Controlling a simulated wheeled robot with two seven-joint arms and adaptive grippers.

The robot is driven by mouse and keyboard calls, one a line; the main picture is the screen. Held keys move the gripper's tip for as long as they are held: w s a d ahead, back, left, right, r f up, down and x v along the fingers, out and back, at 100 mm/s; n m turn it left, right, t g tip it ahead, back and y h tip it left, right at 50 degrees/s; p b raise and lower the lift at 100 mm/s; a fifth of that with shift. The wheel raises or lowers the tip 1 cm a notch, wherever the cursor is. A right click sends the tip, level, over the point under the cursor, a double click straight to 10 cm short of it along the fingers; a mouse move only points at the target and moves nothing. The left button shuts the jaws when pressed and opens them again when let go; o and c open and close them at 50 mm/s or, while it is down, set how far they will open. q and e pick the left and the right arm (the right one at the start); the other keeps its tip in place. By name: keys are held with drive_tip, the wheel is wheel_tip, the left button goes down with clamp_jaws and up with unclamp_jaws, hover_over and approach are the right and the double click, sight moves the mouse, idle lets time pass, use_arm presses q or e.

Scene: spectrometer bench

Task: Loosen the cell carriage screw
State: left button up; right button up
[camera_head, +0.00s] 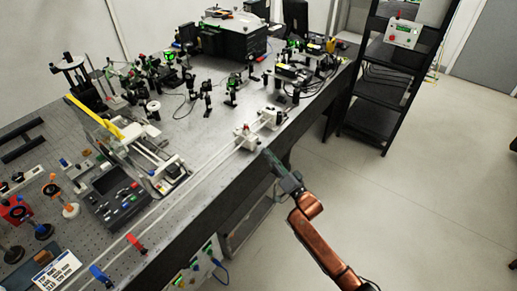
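A long pale rail (190,184) runs along the bench's front edge. Two small white carriages sit at its far end: a nearer carriage (246,139) with a small red part on it, and a farther carriage (271,117). I cannot tell for sure which is the cell carriage, and its screw is too small to make out. My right gripper (267,154) is just off the bench's front edge, to the right of the nearer carriage and apart from it. Its fingers are too small to show whether they are open. My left gripper is out of view.
The perforated bench (190,130) is crowded with optics at the back. A red clip (136,243) and a blue clip (98,273) stand along the rail's near end. A black shelf rack (385,85) stands at the right. The floor (430,200) on the right is clear.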

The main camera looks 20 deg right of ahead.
sight(260, 144)
drive_tip(key=shift+x, duration=1.95)
drive_tip(key=shift+c, duration=0.4)
clamp_jaws()
